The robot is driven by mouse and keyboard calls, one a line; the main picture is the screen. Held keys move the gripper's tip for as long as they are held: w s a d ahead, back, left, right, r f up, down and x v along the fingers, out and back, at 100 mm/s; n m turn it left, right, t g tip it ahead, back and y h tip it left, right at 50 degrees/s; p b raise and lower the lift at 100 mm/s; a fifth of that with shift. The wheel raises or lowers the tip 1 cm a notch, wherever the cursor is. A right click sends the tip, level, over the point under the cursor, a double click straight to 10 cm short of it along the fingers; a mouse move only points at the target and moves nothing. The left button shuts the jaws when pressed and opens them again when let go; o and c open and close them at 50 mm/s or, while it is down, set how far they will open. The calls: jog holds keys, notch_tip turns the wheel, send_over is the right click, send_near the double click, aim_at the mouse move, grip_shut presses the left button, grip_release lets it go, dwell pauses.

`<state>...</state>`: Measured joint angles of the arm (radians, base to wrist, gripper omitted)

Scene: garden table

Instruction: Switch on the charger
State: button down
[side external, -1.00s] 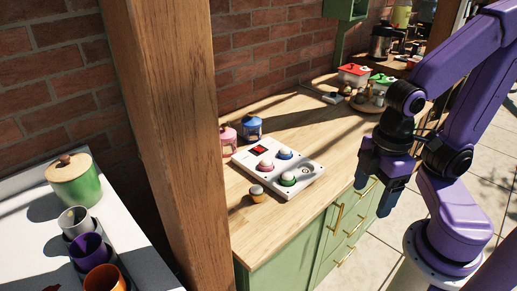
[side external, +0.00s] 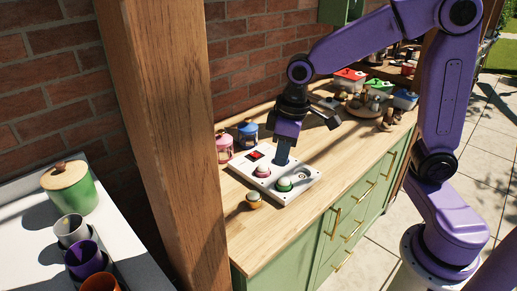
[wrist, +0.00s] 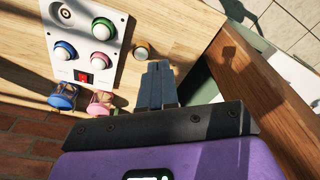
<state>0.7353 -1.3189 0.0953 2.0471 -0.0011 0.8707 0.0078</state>
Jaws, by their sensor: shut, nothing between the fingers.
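The charger is a white panel (side external: 290,193) lying on the wooden counter. It has a red switch (side external: 255,155) near its far left end, also seen in the wrist view (wrist: 83,77). Round white-topped pieces sit in its pink ring (side external: 263,171), green ring (side external: 284,185) and blue ring (wrist: 64,51); my gripper hides the blue one in the side view. A round socket (wrist: 65,13) at one corner looks empty. My gripper (side external: 282,161) is shut and empty, over the charger in the side view. In the wrist view its fingertips (wrist: 160,66) appear beside the switch end, apart from the switch.
An orange-ringed round piece (side external: 254,199) stands on the counter in front of the charger. A pink jar (side external: 223,148) and a blue jar (side external: 248,134) stand behind the switch end. A wooden post (side external: 165,130) rises at the left. The front right counter is clear.

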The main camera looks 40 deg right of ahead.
jog(key=w+d+f+m, duration=0.1)
jog(key=w+d+m, duration=0.3)
jog(key=w, duration=0.7)
jog(key=m+t, duration=0.2)
jog(key=m, duration=0.1)
send_over(257, 155)
jog(key=s, duration=0.3)
notch_tip(257, 155, down, 2)
jog(key=shift+w+f+h, duration=0.1)
jog(key=shift+w+h, duration=0.1)
jog(key=shift+h, duration=0.2)
jog(key=shift+g, duration=0.3)
jog(key=x, duration=1.2)
jog(key=shift+s+f, duration=0.3)
jog(key=shift+s, duration=0.05)
jog(key=shift+s+f, duration=0.1)
jog(key=shift+f, duration=0.6)
